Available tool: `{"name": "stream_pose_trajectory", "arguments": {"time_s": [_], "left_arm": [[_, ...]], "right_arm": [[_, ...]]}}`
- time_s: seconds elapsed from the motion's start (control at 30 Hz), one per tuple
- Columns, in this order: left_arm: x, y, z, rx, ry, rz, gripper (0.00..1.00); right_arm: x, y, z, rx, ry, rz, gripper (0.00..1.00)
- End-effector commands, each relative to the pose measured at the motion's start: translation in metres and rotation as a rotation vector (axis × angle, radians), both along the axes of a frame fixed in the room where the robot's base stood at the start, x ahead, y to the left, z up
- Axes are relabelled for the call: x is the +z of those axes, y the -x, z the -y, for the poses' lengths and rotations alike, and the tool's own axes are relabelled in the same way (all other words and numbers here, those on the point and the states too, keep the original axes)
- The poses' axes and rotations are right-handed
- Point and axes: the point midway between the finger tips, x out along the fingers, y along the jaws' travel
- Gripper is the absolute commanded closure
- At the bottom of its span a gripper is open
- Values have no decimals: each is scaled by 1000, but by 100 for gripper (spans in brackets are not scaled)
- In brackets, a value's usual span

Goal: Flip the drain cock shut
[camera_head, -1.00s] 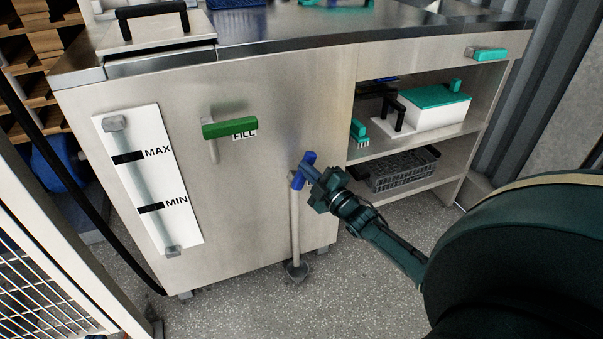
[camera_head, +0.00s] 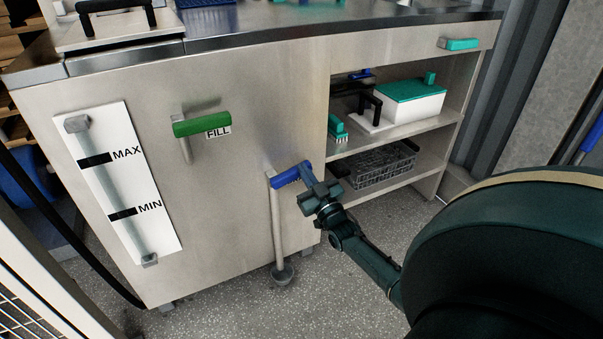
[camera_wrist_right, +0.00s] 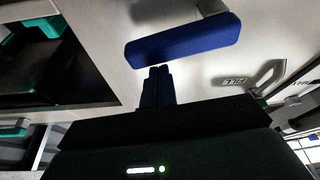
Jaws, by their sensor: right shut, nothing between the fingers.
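The drain cock's blue handle (camera_head: 290,175) is on the lower right of the steel cabinet front, at the top of a grey drain pipe (camera_head: 278,230). The handle lies crosswise to the pipe, its right end slightly raised. In the right wrist view the blue handle (camera_wrist_right: 185,42) crosses the top middle. My right gripper (camera_head: 305,178) is shut and empty by the handle's right end. In the wrist view its fingertips (camera_wrist_right: 158,70) are right at the handle's edge; I cannot tell whether they touch. My left gripper is not in view.
A green fill handle (camera_head: 202,124) and a level gauge (camera_head: 118,185) are on the cabinet front to the left. Open shelves (camera_head: 400,137) at the right hold a white box with a green lid (camera_head: 412,104) and a grey basket (camera_head: 380,167). A drain cup (camera_head: 283,273) stands on the floor.

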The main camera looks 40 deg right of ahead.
Motion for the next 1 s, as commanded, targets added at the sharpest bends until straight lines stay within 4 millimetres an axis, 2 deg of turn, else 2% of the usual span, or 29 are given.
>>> {"name": "stream_pose_trajectory", "arguments": {"time_s": [0.1,0.4,1.0], "left_arm": [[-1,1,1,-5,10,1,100],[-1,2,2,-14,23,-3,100],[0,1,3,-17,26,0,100]], "right_arm": [[-9,1,2,-1,-80,15,100],[-16,1,5,0,-198,45,100],[-18,1,5,1,-229,52,100]]}}
